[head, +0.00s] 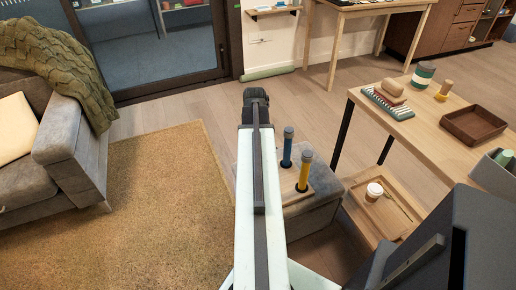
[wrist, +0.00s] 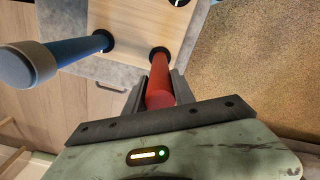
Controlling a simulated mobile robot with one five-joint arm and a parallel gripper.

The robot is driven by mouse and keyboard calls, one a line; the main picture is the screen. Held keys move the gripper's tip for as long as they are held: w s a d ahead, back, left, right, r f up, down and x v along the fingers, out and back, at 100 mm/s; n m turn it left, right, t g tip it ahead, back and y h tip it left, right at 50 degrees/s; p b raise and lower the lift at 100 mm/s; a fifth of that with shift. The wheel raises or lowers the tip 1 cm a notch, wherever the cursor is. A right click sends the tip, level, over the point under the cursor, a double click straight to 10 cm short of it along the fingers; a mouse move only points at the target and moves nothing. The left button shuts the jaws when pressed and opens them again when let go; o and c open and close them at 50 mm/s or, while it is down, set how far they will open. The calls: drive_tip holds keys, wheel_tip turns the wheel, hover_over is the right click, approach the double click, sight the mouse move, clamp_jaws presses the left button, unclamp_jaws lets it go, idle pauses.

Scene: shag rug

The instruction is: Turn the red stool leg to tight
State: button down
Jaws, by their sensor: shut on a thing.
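The red stool leg (wrist: 160,68) stands in a dark socket ring on the light wooden stool board (wrist: 135,22) in the wrist view. My gripper (wrist: 160,88) is shut around the leg, one finger on each side near its free end. I cannot tell how deep its thread sits. The blue leg (wrist: 75,50) stands in its own ring to the left. In the head view, the blue leg (head: 288,147) and the yellow leg (head: 304,171) stand on the board (head: 292,188), right of my arm. My arm hides the red leg there.
The board lies on a grey padded block (head: 312,218). Right of it, a wooden table (head: 430,125) holds a brown tray (head: 473,124) and other items; a lower shelf holds a cup (head: 374,191). A rug (head: 140,215) and grey sofa (head: 70,140) lie left.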

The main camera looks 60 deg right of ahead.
drive_tip(key=shift+s+m, duration=0.2)
drive_tip(key=shift+m, duration=7.3)
drive_tip(key=c, duration=1.1)
unclamp_jaws()
drive_tip(key=shift+o, duration=0.2)
drive_tip(key=shift+w, duration=0.1)
wheel_tip(320, 180, up, 9)
drive_tip(key=p, duration=0.9)
drive_tip(key=shift+f, duration=0.15)
